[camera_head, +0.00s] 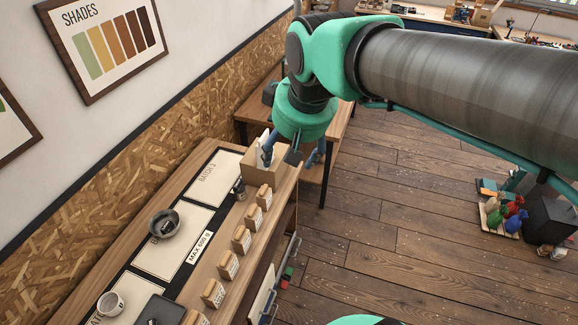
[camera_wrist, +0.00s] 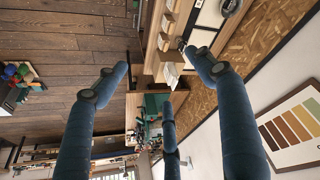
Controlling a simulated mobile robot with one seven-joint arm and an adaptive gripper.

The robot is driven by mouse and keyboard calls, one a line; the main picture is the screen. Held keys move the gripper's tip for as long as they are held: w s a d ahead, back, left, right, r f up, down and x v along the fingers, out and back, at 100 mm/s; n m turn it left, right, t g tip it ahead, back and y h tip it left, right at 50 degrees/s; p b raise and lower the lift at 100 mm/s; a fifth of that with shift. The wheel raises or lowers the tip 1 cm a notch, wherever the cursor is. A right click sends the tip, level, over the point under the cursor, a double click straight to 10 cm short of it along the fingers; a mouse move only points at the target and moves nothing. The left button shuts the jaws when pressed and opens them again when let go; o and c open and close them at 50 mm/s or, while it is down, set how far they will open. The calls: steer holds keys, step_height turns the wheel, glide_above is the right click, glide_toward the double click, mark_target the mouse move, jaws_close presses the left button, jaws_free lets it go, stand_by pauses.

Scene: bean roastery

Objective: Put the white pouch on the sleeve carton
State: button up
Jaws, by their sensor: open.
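The sleeve carton (camera_head: 262,173), a tan box, stands at the far end of the wooden counter. It also shows in the wrist view (camera_wrist: 173,57), between my fingertips. A pale item that looks like the white pouch (camera_head: 261,150) is at the carton's top, partly behind a finger. In the wrist view the pale item (camera_wrist: 171,76) shows against the carton; I cannot tell whether it rests on it or in it. My gripper (camera_head: 289,160) is at the carton, its blue fingers spread on either side.
Several labelled tan packs (camera_head: 241,240) line the counter's right edge. A dark bowl (camera_head: 164,224), a white cup (camera_head: 110,304) and a "MAX 600 g" sign (camera_head: 199,247) lie left of them. A wooden table (camera_head: 338,128) stands just beyond.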

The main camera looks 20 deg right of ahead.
steer(key=s+f+m+t, duration=0.1)
steer(key=s+f, duration=0.2)
steer(key=s, duration=0.8)
steer(key=shift+a+m, duration=0.3)
steer(key=shift+a, duration=0.15)
steer(key=shift+f, duration=0.2)
step_height(320, 180, down, 17)
steer(key=b, duration=1.7)
steer(key=shift+f+b, duration=0.2)
steer(key=shift+b, duration=0.15)
